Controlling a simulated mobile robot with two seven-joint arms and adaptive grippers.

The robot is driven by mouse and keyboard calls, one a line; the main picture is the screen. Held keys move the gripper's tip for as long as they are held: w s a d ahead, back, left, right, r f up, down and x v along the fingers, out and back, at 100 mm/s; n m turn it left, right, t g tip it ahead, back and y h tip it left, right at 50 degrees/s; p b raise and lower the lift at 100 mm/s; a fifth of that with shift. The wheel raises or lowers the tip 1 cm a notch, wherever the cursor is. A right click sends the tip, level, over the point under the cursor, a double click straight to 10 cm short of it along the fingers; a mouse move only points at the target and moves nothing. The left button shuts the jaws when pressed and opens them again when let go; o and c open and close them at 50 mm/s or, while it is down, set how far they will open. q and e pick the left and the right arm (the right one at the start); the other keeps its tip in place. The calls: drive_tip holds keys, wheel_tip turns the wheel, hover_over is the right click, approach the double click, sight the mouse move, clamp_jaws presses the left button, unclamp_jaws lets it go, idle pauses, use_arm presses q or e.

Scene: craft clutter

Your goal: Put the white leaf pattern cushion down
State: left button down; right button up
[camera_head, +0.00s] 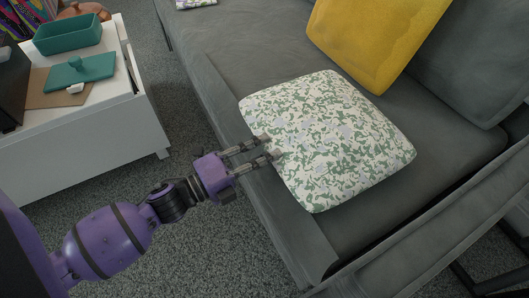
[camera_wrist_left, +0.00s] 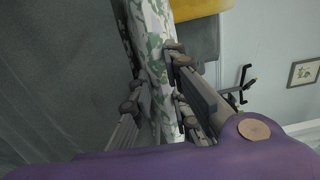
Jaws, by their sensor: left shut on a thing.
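The white leaf pattern cushion (camera_head: 335,140) lies over the seat of the grey sofa (camera_head: 220,65), near the front edge. Whether it rests fully on the seat or hangs slightly above it I cannot tell. My left gripper (camera_head: 270,146) is shut on the cushion's left edge. In the left wrist view, the cushion (camera_wrist_left: 157,45) runs between the two fingers of my left gripper (camera_wrist_left: 158,100). My right gripper is not in view.
A yellow cushion (camera_head: 375,35) leans at the sofa's back, behind the leaf cushion. A white table (camera_head: 100,115) with a teal box (camera_head: 68,35) and teal lid (camera_head: 80,72) stands at left. Grey carpet (camera_head: 190,235) lies between.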

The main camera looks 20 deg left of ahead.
use_arm(q)
drive_tip(key=c, duration=2.1)
unclamp_jaws()
drive_tip(key=o, duration=0.4)
drive_tip(key=shift+s+r, duration=0.1)
drive_tip(key=p+v, duration=0.3)
drive_tip(key=v, duration=0.9)
drive_tip(key=shift+a, duration=0.1)
drive_tip(key=shift+f, duration=0.25)
